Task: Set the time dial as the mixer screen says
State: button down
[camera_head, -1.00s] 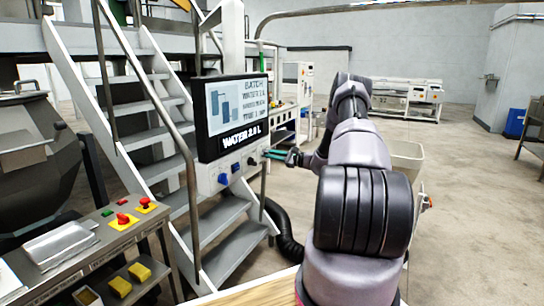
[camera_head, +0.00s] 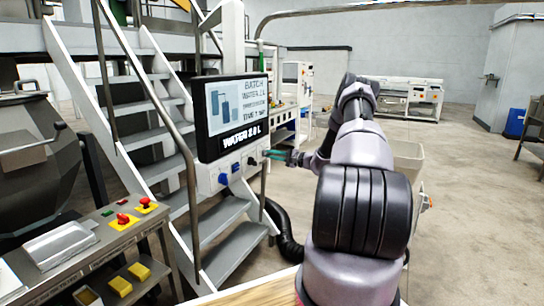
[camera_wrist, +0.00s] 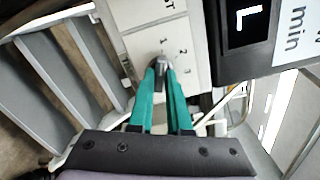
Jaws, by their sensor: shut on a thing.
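The mixer screen (camera_head: 235,112) stands on a post by the stairs. It shows a batch list with water and time lines, too blurred to read surely, above a large water banner. The white dial panel (camera_head: 217,188) sits below it, with a blue knob (camera_head: 223,178) and dark knobs. My gripper (camera_head: 268,154) is at the panel's right end. In the wrist view its teal fingers (camera_wrist: 161,70) are shut on a small grey dial knob (camera_wrist: 160,60). Printed numbers, including 1 and 2, show beside it. The fingers partly hide the knob and its pointer.
White metal stairs (camera_head: 165,135) with a handrail rise behind the panel. A black hose (camera_head: 287,235) lies below it. A control desk (camera_head: 105,250) with red and yellow buttons is at the lower left. Open floor lies to the right.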

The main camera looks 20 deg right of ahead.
jog(key=shift+d+f, duration=0.1)
jog(key=c, duration=0.9)
grip_release()
jog(key=shift+o, duration=0.2)
jog(key=v, duration=1)
jog(key=shift+s+d, duration=0.25)
jog(key=shift+s, duration=0.1)
